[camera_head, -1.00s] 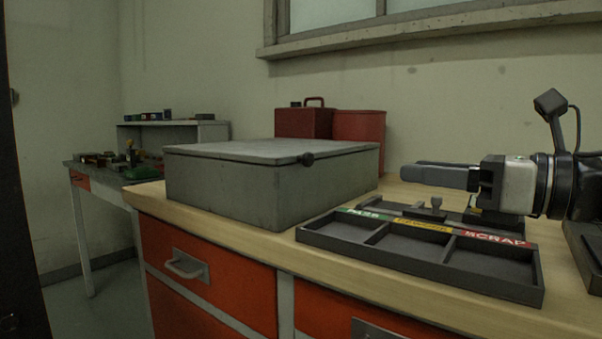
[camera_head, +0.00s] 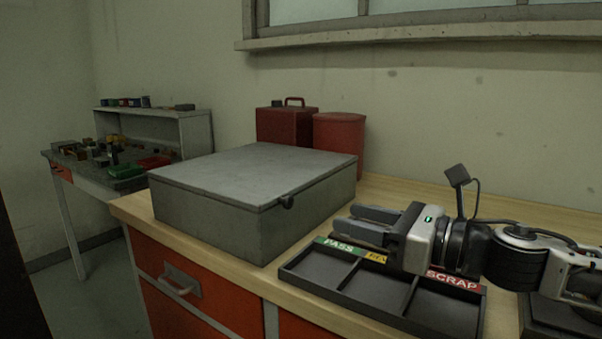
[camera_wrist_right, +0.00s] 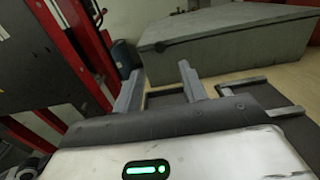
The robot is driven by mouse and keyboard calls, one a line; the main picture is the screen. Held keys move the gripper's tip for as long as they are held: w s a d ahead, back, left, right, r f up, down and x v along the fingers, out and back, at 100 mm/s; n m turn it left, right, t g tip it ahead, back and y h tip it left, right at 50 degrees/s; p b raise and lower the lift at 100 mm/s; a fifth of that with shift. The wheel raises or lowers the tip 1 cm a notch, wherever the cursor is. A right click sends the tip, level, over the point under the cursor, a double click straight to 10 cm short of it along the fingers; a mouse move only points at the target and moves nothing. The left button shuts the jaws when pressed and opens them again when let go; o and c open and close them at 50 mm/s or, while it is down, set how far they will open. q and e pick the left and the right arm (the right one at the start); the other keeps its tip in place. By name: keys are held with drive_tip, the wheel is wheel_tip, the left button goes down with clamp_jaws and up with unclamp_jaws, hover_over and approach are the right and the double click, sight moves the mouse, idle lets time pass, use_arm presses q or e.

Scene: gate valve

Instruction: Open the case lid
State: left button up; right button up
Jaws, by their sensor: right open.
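The grey case (camera_head: 215,220) stands on the wooden bench with its lid (camera_head: 250,172) shut. A small dark knob (camera_head: 287,202) sits at the lid's edge, on the side facing the tray. My right gripper (camera_head: 362,222) is open and empty, above the sorting tray and to the right of the case, its fingers pointing left toward the case and apart from it. In the right wrist view the case (camera_wrist_right: 230,45) is beyond the open fingers (camera_wrist_right: 160,85), and the dark knob (camera_wrist_right: 162,46) shows at its left. My left gripper is not in view.
The black tray (camera_head: 385,307) with PASS and SCRAP labels lies under my right gripper. A cluttered side table (camera_head: 95,175) is at the left. Bare bench top (camera_head: 405,195) shows behind the gripper.

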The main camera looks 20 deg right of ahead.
sight(291, 201)
drive_tip(key=p+x, duration=0.9)
drive_tip(key=shift+w+a+r+p, duration=0.1)
drive_tip(key=shift+w+a+p, duration=0.1)
drive_tip(key=shift+p, duration=0.15)
drive_tip(key=shift+w+a, duration=0.25)
drive_tip(key=shift+w, duration=0.1)
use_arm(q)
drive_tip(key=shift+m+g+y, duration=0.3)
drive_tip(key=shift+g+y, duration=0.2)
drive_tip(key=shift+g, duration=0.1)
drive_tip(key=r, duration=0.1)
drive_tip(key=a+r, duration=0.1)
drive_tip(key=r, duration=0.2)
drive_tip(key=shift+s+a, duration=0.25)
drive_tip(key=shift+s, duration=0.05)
use_arm(e)
clamp_jaws()
